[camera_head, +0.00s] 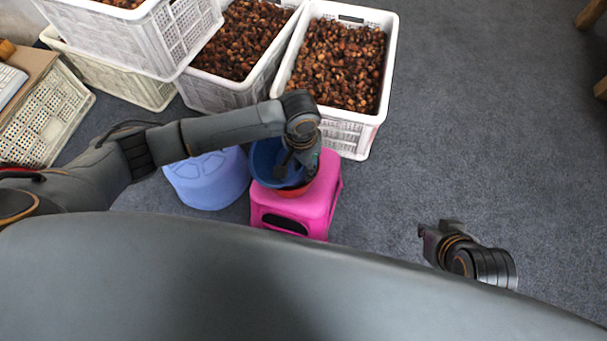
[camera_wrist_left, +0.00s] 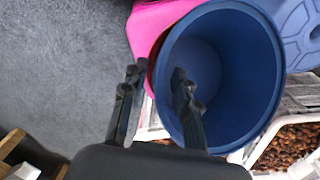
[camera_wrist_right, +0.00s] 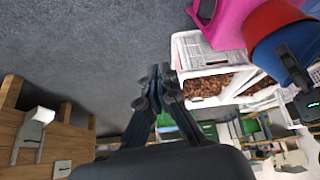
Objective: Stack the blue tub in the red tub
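The blue tub (camera_head: 263,158) is at the pink stool, with the red tub (camera_head: 293,192) showing below its rim. In the right wrist view the blue tub (camera_wrist_right: 272,50) sits against the mouth of the red tub (camera_wrist_right: 268,20), its lower part apparently inside; how deep is hidden. My left gripper (camera_head: 302,165) is at the blue tub's rim. In the left wrist view its fingers (camera_wrist_left: 157,88) straddle the tub wall, one inside and one outside, with a gap visible. My right gripper (camera_wrist_right: 156,75) is empty, fingertips together, away to the right over the floor (camera_head: 432,232).
The red tub stands on a pink stool (camera_head: 325,197). A blue-violet stool (camera_head: 208,180) is just left of it. White crates of chestnuts (camera_head: 360,128) stand behind. Wooden furniture legs (camera_head: 590,14) show at the far right. The grey carpet at right is clear.

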